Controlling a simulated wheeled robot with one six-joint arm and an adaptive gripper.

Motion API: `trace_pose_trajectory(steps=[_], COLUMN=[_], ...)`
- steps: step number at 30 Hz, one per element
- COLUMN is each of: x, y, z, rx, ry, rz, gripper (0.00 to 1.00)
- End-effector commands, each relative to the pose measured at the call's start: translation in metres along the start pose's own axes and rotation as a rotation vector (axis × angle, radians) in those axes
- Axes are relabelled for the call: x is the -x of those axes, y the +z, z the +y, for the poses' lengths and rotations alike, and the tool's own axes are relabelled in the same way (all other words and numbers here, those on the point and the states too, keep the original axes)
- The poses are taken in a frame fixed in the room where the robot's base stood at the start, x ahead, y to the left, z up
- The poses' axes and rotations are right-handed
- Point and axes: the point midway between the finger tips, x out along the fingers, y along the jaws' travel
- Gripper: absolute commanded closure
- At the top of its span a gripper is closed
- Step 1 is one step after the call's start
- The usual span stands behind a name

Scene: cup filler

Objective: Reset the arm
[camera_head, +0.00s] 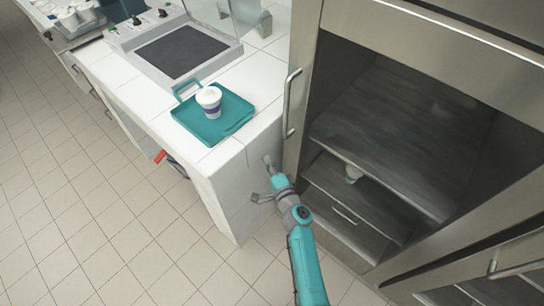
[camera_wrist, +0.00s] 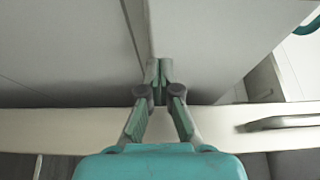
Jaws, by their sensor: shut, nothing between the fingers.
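My gripper (camera_head: 268,161) is in front of the white counter's end, beside the open steel cabinet, below the level of the countertop. In the wrist view its two fingers (camera_wrist: 158,76) come together at the tips, shut with nothing between them. My teal arm reaches up to it from the bottom of the head view. A white cup with a dark band (camera_head: 209,99) stands upright on a teal tray (camera_head: 233,124) on the counter, apart from my gripper.
A dark inset plate (camera_head: 182,52) lies behind the tray. The tiled floor (camera_head: 90,215) at left is clear.

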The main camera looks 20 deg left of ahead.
Motion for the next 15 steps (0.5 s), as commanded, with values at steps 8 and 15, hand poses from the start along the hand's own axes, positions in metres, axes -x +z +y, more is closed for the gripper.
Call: trace_pose_trajectory(steps=[8,15], x=[0.019,0.028], y=[0.042,0.062], z=[0.001,0.0], rx=[0.0,-0.001], ry=[0.001,-0.001], rz=[-0.004,-0.002], gripper=[1.0,1.0])
